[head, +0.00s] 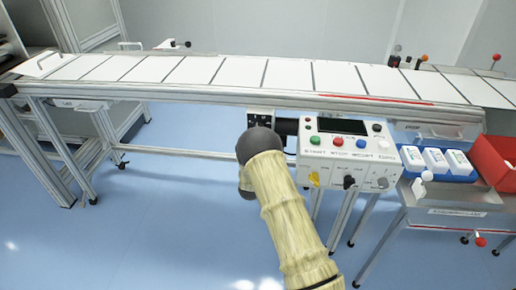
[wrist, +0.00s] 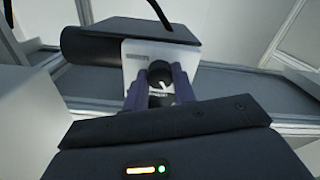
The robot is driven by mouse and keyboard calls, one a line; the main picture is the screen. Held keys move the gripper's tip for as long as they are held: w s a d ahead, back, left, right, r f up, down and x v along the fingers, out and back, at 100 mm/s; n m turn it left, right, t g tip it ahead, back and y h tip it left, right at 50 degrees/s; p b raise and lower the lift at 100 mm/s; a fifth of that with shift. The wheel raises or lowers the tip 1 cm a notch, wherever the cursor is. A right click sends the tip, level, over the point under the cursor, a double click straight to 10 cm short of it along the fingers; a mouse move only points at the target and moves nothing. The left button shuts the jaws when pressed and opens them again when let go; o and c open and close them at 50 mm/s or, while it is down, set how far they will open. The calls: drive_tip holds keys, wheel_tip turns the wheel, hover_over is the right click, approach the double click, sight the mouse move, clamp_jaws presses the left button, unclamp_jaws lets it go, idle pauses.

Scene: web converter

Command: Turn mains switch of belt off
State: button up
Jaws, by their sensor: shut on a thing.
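The mains switch is a dark round knob (wrist: 160,88) with a white mark, on a light-coloured plate (wrist: 136,62) in the wrist view. My gripper (wrist: 165,76) is shut on this knob, with one dark finger on each side. The fingers cover part of the knob, and its exact angle is hard to read. In the head view my arm hides the gripper and the knob, in front of a small switch box (head: 262,114) under the conveyor belt (head: 238,72).
A white control box (head: 345,147) with coloured buttons and several knobs hangs close to the right of my arm. Further right are white bottles in a blue tray (head: 458,177) and a red bin (head: 493,158). A dark motor cylinder (wrist: 90,42) is beside the plate. Floor below is open.

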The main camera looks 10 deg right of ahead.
drive_tip(key=shift+a+n, duration=0.1)
drive_tip(key=shift+n, duration=0.9)
drive_tip(key=o, duration=1)
drive_tip(key=shift+s, duration=0.15)
drive_tip(key=p+v, duration=0.2)
drive_tip(key=v, duration=1.5)
drive_tip(key=shift+r, duration=0.1)
